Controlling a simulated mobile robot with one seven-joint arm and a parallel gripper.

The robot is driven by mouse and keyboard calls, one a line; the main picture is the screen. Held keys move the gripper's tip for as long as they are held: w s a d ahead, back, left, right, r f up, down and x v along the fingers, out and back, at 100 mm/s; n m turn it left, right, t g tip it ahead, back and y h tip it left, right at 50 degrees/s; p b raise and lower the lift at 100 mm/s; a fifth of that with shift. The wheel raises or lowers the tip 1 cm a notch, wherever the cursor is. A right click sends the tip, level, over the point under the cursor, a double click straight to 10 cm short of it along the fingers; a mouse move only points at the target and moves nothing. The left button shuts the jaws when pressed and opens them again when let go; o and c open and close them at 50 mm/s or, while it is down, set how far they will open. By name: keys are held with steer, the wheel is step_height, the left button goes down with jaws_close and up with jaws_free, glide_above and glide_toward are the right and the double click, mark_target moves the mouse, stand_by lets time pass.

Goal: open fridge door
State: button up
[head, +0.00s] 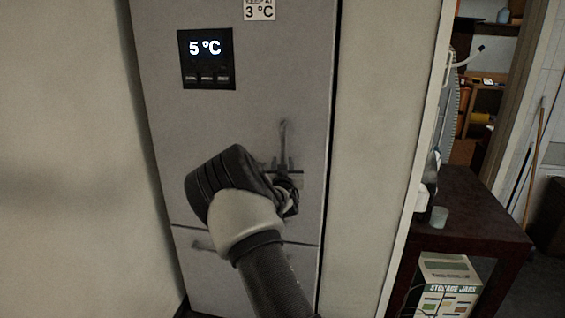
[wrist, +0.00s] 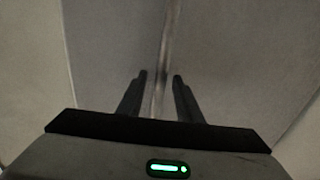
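The grey fridge (head: 240,120) stands upright with its upper door shut. A slim vertical handle (head: 284,134) is on the right part of that door; its lower part is hidden behind my arm. My gripper (head: 281,166) is at the handle's lower part, in front of the door. In the wrist view my gripper (wrist: 160,76) is open, with one finger on each side of the handle (wrist: 164,45). Gaps show between the handle and both fingers. I cannot tell how deep the handle sits between them.
A lower fridge door with its own handle (head: 203,245) is below. Pale walls close in on both sides of the fridge. At the right, a dark table (head: 470,205) holds a small cup (head: 439,215), with a storage jars box (head: 447,285) below.

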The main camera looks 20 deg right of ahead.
steer(key=shift+w+d, duration=0.25)
steer(key=shift+w, duration=0.45)
jaws_close()
steer(key=shift+s+a, duration=0.1)
